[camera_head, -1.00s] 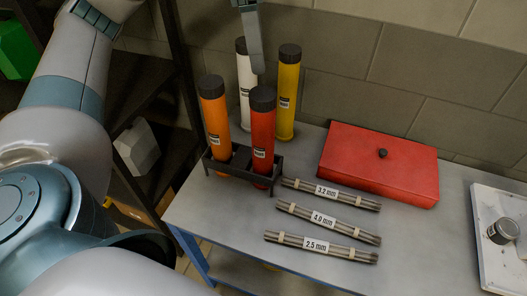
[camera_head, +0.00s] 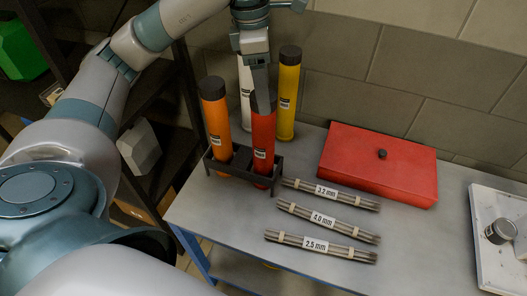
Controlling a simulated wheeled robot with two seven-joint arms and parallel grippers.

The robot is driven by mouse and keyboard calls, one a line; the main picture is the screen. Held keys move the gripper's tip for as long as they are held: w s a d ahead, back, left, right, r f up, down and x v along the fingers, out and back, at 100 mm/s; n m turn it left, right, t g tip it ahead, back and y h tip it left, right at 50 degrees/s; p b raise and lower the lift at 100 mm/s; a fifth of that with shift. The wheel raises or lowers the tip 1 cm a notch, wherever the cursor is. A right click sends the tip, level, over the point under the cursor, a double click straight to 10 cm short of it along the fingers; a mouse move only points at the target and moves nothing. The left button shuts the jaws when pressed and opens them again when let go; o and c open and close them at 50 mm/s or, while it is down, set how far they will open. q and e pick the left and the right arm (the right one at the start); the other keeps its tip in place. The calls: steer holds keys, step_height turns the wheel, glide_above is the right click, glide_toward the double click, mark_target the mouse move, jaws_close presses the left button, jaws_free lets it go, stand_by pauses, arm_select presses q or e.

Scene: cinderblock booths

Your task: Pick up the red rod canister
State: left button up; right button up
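The red rod canister (camera_head: 263,144) stands upright in the front right of a dark rack (camera_head: 229,171) on the grey table, beside the orange canister (camera_head: 216,122). My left gripper (camera_head: 262,98) points down at the top of the red canister from above. Its finger covers most of the dark cap, and only one finger shows clearly. I cannot tell whether it touches the cap or how far the fingers are apart. A white canister (camera_head: 246,85) and a yellow canister (camera_head: 287,96) stand behind, the white one partly hidden by the gripper. My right gripper is not in view.
A red box (camera_head: 378,165) lies at the back right of the table. Three labelled rod bundles (camera_head: 325,218) lie in front of it. A white tray (camera_head: 492,255) with a small round tin (camera_head: 500,231) is at the right edge. A block wall closes the back.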

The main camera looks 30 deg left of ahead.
mark_target(263, 128)
arm_select(q)
steer(key=shift+d+f, duration=0.1)
steer(key=shift+f, duration=1.05)
steer(key=shift+f+p, duration=0.15)
steer(key=shift+p, duration=0.15)
steer(key=f, duration=0.1)
steer(key=f+p, duration=0.1)
steer(key=f, duration=0.1)
steer(key=f+p, duration=0.1)
steer(key=f, duration=0.1)
steer(key=shift+w+d, duration=0.1)
steer(key=shift+w, duration=0.15)
steer(key=c, duration=1.6)
